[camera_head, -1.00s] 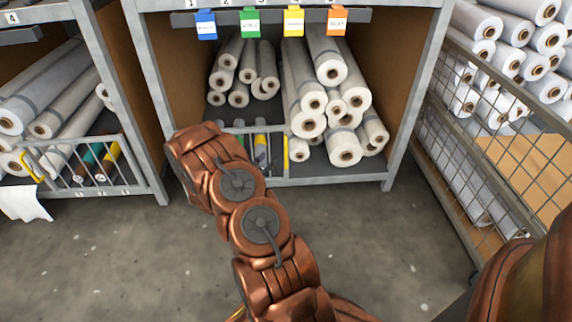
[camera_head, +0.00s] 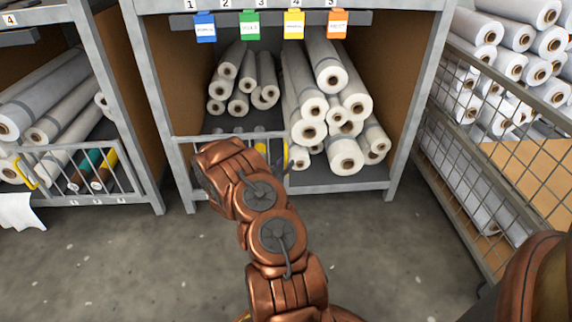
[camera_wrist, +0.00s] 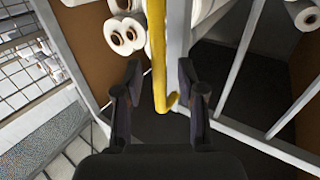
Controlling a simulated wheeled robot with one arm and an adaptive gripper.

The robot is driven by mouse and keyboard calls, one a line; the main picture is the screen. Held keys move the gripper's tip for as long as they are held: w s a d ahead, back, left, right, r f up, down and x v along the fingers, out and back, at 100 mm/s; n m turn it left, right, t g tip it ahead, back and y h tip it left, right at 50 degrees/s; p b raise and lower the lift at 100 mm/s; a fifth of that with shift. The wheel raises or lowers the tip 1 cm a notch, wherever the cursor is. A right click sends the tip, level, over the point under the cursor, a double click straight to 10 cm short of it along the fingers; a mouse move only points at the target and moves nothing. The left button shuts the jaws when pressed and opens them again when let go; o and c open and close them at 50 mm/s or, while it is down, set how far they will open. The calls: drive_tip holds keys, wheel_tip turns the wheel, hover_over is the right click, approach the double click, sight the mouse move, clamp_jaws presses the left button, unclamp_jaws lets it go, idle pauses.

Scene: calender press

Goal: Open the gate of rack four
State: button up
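The middle rack (camera_head: 166,110) has a low grey barred gate with a yellow handle (camera_head: 286,156) at its right end. In the wrist view, the upright yellow handle (camera_wrist: 158,50) stands between the fingers of my gripper (camera_wrist: 159,70). The fingers are open, with gaps on both sides of the handle. In the head view, my arm covers part of the gate and hides my gripper. The gate looks shut. A number 4 plate (camera_head: 9,20) shows on the left rack; small number plates run along the top of the middle rack.
White rolls (camera_head: 332,110) fill the middle rack behind and beside the gate. The left rack has its own barred gate (camera_head: 85,170) with a yellow handle (camera_head: 24,173). A mesh cage (camera_head: 500,150) of rolls stands at right. The floor in front is clear.

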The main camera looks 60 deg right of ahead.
drive_tip(key=shift+d, duration=0.7)
drive_tip(key=shift+c, duration=0.2)
drive_tip(key=shift+w, duration=0.1)
clamp_jaws()
